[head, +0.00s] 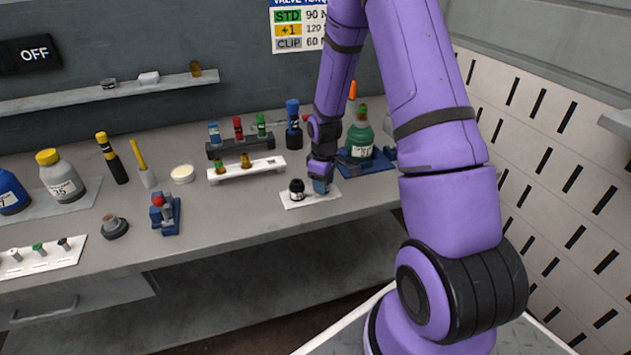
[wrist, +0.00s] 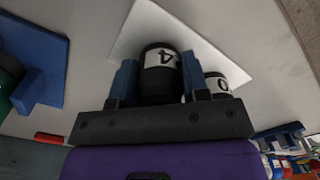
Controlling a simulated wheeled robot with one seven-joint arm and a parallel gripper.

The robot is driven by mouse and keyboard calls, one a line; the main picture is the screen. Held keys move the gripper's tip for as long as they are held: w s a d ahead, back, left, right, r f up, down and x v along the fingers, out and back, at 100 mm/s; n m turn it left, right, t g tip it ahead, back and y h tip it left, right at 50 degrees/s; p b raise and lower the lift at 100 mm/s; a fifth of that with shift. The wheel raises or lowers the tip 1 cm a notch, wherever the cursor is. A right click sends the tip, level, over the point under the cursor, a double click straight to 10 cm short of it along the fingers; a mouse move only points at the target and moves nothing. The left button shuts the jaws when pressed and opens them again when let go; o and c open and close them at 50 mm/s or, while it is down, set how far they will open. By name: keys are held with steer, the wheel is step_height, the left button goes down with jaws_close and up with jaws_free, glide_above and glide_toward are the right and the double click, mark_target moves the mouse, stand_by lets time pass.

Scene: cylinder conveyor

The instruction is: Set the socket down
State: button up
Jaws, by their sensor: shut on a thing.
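My gripper (head: 320,187) is low over a small white mat (head: 328,198) near the right end of the bench. In the wrist view its two blue fingers (wrist: 157,78) are shut on a black socket (wrist: 157,87) with a white band marked 4. The white mat (wrist: 143,28) lies beyond the held socket; I cannot tell if they touch. A second black socket (head: 297,188) stands on the mat just left of the gripper. A white-banded piece marked 0 (wrist: 220,84) shows beside the right finger. The held socket is mostly hidden in the head view.
A green bottle (head: 361,138) on a blue tray stands just behind and right of my gripper. A white rack (head: 246,169) with amber vials and a dark rack (head: 240,147) stand behind left. A blue fixture (head: 166,215) is to the left. Bare bench lies between it and the mat.

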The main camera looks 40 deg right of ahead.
steer(key=shift+f, duration=0.15)
steer(key=o, duration=1)
steer(key=shift+d, duration=0.1)
step_height(320, 180, up, 12)
steer(key=s+a+r+m+t, duration=0.1)
steer(key=s+a+r, duration=0.3)
steer(key=r, duration=0.5)
steer(key=s+a+r+m+t, duration=0.1)
steer(key=s+a+r+m, duration=0.1)
steer(key=s+a+r, duration=0.45)
steer(key=s+a+r+m+t, duration=0.1)
steer(key=s+r, duration=0.4)
steer(key=s, duration=0.3)
steer(key=s+a+r+m+t, duration=0.1)
steer(key=s+a+r+t, duration=0.1)
steer(key=s+r, duration=0.3)
steer(key=s, duration=0.2)
steer(key=shift+s+a+r+m, duration=0.15)
steer(key=shift+s+a+m, duration=0.1)
steer(key=shift+s+m, duration=0.15)
